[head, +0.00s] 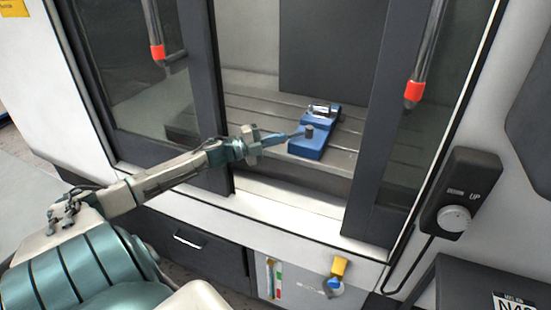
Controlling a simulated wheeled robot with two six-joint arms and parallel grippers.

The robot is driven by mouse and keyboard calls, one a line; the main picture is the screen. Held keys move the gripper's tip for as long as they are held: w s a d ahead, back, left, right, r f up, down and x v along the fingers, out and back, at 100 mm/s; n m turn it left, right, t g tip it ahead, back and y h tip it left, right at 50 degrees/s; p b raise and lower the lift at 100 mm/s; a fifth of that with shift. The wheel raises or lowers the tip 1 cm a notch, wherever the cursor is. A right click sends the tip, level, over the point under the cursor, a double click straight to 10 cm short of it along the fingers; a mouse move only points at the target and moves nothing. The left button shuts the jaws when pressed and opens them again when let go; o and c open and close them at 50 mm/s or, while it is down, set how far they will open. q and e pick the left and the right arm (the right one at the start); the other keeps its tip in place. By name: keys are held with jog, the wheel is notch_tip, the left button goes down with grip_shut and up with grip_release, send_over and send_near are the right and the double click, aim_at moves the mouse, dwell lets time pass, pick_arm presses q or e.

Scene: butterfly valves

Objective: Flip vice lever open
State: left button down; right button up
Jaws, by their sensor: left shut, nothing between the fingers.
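A blue vice (308,151) sits on the slotted machine bed, inside the open doorway of the machine. A silvery metal part (320,111) is at its far end. A dark round knob (309,131) stands on its near part; I cannot tell if this belongs to the lever, and no lever shows clearly. My left gripper (298,135) reaches in from the left through the doorway. Its fingers are shut and empty, with the tips beside the dark knob; I cannot tell if they touch it. My right gripper is not in view.
The machine's dark door frames (372,130) stand on both sides of the opening, with red-tipped handles (414,92) on the doors. A control box (459,193) with a dial hangs at the right. The bed (345,160) around the vice is bare.

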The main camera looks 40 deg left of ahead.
pick_arm(q)
jog(key=s+d+r+p, duration=0.3)
jog(key=s+d+p, duration=0.7)
jog(key=s+p, duration=0.1)
jog(key=shift+s+d, duration=0.3)
jog(key=shift+s, duration=0.25)
